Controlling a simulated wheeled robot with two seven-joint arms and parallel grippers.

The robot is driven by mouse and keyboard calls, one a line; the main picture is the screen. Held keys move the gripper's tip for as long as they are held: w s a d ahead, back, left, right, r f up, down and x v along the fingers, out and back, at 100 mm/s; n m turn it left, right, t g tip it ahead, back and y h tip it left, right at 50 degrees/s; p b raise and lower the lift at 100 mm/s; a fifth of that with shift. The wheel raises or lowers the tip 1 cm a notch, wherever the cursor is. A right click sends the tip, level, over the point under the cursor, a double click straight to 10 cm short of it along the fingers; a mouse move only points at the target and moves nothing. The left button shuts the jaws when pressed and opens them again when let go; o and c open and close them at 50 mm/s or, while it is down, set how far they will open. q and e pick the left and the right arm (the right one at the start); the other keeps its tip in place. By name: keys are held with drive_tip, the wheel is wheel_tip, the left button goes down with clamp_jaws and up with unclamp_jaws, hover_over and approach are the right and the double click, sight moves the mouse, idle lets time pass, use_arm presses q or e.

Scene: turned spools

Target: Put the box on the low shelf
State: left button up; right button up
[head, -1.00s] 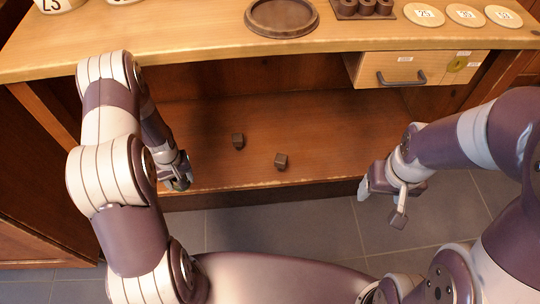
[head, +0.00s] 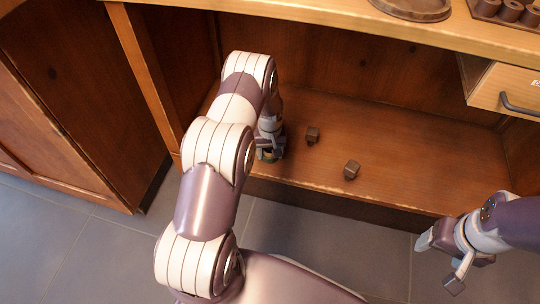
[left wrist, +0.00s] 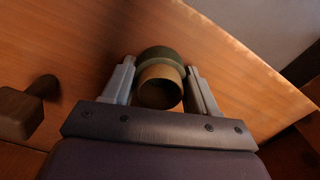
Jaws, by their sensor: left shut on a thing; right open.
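My left gripper (head: 268,150) reaches over the left front part of the low shelf (head: 420,160), inside the wooden cabinet. It is shut on a small round box, olive and tan. In the left wrist view the box (left wrist: 160,60) sits between the two fingers, over the shelf boards near the front edge. I cannot tell whether it touches the shelf. In the head view the gripper mostly hides it. My right gripper (head: 440,262) is open and empty, in front of the shelf at the right.
Two small dark wooden pieces, one at left (head: 312,135) and one nearer the edge (head: 351,170), stand on the shelf right of my left gripper. A drawer (head: 507,92) hangs under the counter at the right. The shelf's right part is clear.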

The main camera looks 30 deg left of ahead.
use_arm(q)
drive_tip(key=shift+r, duration=0.1)
drive_tip(key=o, duration=1)
drive_tip(key=shift+o, duration=0.2)
wheel_tip(320, 180, up, 8)
drive_tip(key=p, duration=0.4)
drive_tip(key=shift+p, duration=0.3)
drive_tip(key=shift+f, duration=0.2)
